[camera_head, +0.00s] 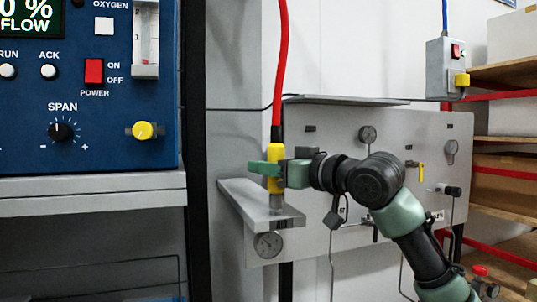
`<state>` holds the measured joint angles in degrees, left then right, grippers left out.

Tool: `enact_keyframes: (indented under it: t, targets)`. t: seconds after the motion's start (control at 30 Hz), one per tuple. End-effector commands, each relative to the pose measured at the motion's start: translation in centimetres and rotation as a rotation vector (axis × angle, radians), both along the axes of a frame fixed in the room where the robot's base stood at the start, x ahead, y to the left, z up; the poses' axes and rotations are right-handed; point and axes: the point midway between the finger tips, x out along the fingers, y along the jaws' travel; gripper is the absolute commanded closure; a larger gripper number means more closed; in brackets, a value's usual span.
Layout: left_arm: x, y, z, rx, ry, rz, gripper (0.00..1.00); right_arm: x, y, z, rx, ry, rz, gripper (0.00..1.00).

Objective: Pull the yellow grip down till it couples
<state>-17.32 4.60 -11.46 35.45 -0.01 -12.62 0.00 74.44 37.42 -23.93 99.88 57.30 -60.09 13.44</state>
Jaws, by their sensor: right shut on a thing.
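The yellow grip (274,155) is at the lower end of a red hose (282,60), just above a small grey shelf (242,200). My right gripper (268,170) is shut on the yellow grip, with its green fingers around it from the right side. A short grey metal fitting (276,202) shows beneath the grip, on the shelf. The grip stands upright. I cannot tell whether the grip and the fitting are coupled. My left gripper is not in view.
A blue analyser panel (100,110) with knobs and switches stands at the left on a grey ledge. A grey panel with gauges (368,134) and valves is behind my right arm. A switch box (446,68) and shelves (505,72) are at the right.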

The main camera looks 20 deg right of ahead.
Motion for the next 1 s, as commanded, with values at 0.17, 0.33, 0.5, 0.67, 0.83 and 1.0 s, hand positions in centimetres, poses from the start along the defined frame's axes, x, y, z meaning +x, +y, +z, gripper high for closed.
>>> enact_keyframes:
  t: [0.17,0.33,0.5,0.67,0.83,1.0]
  targets:
    - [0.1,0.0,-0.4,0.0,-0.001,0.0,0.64,0.0,0.0,-0.8,0.0,0.002,0.0,1.0]
    - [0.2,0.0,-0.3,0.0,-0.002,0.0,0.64,0.0,0.1,-0.9,-0.001,0.004,0.001,1.0]
    - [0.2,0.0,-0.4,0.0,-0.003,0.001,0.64,0.1,0.1,-1.1,-0.003,0.007,0.002,0.64]
    - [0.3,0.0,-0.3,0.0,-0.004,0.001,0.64,0.0,0.0,-0.8,0.0,0.002,0.001,0.48]
    - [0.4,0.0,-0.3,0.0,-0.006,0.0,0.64,0.0,-0.1,-0.5,0.001,-0.003,0.0,0.48]
    - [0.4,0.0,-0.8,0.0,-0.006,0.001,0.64,-1.0,-0.7,-0.6,0.002,-0.006,-0.002,0.48]
